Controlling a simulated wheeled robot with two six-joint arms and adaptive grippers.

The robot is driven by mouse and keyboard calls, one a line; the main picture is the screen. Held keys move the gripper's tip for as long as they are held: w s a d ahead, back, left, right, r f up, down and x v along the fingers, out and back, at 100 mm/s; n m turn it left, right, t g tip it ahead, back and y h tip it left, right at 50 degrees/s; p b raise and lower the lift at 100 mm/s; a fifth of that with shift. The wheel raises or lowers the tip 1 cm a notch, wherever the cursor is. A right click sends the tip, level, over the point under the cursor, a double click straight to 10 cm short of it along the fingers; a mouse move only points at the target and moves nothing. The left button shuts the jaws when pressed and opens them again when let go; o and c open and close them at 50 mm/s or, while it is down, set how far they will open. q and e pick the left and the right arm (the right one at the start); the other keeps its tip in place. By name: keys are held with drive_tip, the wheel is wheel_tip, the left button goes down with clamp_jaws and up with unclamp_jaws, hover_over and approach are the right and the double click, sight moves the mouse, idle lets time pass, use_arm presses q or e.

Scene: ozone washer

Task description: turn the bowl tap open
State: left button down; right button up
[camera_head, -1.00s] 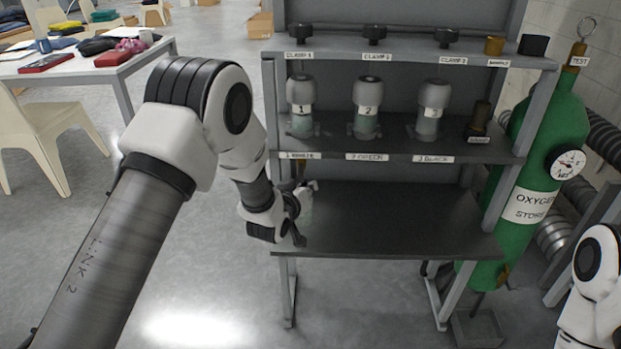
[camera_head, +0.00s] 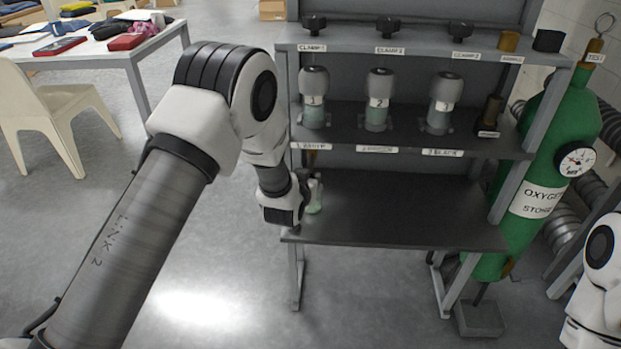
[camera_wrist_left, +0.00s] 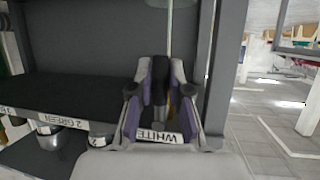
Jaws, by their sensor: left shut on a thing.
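My left gripper (camera_head: 297,215) is at the left front of the rack's lower shelf, below the label for bottle 1. The wrist view shows its two grey and purple fingers (camera_wrist_left: 161,70) closed around a dark upright piece (camera_wrist_left: 160,92), which I take to be the bowl tap's handle. A WHITE label (camera_wrist_left: 158,137) shows just below it in that view. A pale, glassy piece (camera_head: 315,196) shows beside the gripper in the head view. The wrist hides most of the tap there, so its turn angle cannot be told. My right gripper is out of view.
Bottles 1 (camera_head: 314,100), 2 (camera_head: 378,102) and 3 (camera_head: 442,106) stand on the middle shelf. Black clamp knobs (camera_head: 388,25) stand on the top shelf. A green oxygen cylinder (camera_head: 555,130) stands at the right. The lower shelf (camera_head: 400,205) is mostly clear.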

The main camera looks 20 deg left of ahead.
use_arm(q)
drive_tip(key=c, duration=1.1)
unclamp_jaws()
drive_tip(key=v, duration=1.2)
